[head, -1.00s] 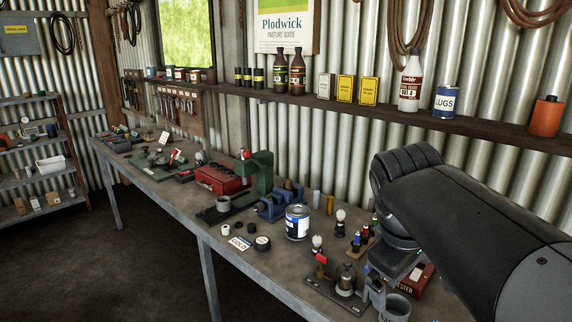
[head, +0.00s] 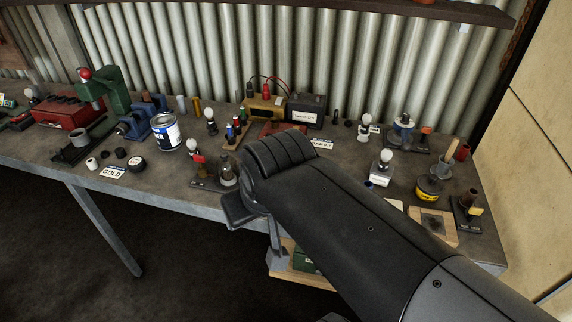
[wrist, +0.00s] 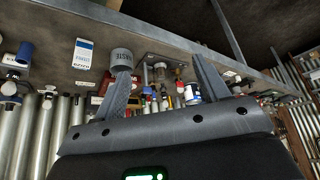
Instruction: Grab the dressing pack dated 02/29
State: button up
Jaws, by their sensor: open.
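I cannot make out a dressing pack dated 02/29 in either view. In the wrist view, a small white box with blue markings (wrist: 84,53) sits on the bench, left of my gripper (wrist: 160,66); its print is too small to read. My gripper's two fingers are spread apart with nothing held between them. A grey cylinder with lettering (wrist: 122,58) shows by the left finger's tip. In the head view my arm hides part of the bench front and most of the gripper.
The bench (head: 48,148) is crowded. A blue and white tin (head: 165,132), a black battery (head: 306,110), a yellow tin (head: 428,188) and several bulbs on stands surround my arm. A low wooden shelf (head: 302,278) with a green box (head: 304,260) is below. A pale wall (head: 535,130) closes the right side.

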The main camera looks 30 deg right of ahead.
jog(key=c, duration=0.3)
jog(key=w+d+f+n+g+y, duration=0.1)
jog(key=w+d+f+n, duration=0.2)
jog(key=d, duration=0.5)
jog(key=w+d+f+n+y, duration=0.1)
jog(key=w+d+f+n, duration=0.15)
jog(key=d, duration=0.55)
jog(key=w+d+f+n+g+y, duration=0.1)
jog(key=w+d+f+n, duration=0.15)
jog(key=d, duration=0.55)
jog(key=x, duration=1)
jog(key=shift+w+a+f, duration=0.2)
jog(key=c, duration=1)
